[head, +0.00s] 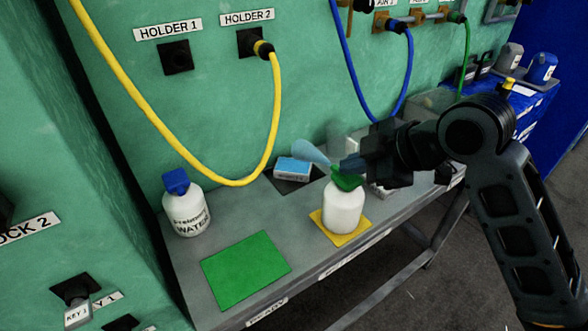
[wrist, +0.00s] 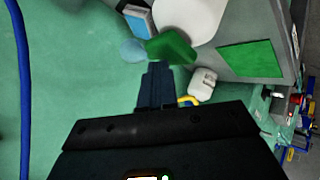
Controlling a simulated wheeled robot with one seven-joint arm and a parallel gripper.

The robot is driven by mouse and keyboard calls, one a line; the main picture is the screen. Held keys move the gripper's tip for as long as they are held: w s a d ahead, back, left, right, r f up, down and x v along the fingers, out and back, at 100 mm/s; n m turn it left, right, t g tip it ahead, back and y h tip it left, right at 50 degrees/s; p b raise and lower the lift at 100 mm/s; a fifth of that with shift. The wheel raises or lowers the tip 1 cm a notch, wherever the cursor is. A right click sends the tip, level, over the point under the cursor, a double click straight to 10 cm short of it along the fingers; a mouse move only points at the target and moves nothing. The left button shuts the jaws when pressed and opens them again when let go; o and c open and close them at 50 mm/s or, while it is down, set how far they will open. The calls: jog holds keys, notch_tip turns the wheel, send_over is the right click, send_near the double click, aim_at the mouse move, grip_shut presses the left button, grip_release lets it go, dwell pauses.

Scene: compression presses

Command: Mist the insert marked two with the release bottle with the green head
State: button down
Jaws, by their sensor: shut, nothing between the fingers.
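The release bottle (head: 344,208) has a white body and a green head (head: 347,179). It stands upright on a yellow mat (head: 328,233) on the grey bench. My gripper (head: 352,165) is shut and empty, its fingertips at the green head; whether they touch it I cannot tell. A pale blue, see-through cone (head: 311,152) spreads from the head toward the upper left. In the wrist view the green head (wrist: 172,47) lies just beyond my shut fingertips (wrist: 160,70), with the pale blue patch (wrist: 132,50) beside it. I cannot make out an insert marked two.
A white water bottle with a blue cap (head: 186,208) and a green mat (head: 246,270) are on the bench's left. A blue-and-white box (head: 293,169) lies on a dark mat behind. A yellow hose (head: 277,110) and a blue hose (head: 348,70) hang at the back.

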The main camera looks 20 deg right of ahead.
aim_at(351, 178)
jog(key=shift+r, duration=0.3)
jog(key=shift+r+p, duration=2.15)
jog(key=shift+r, duration=0.85)
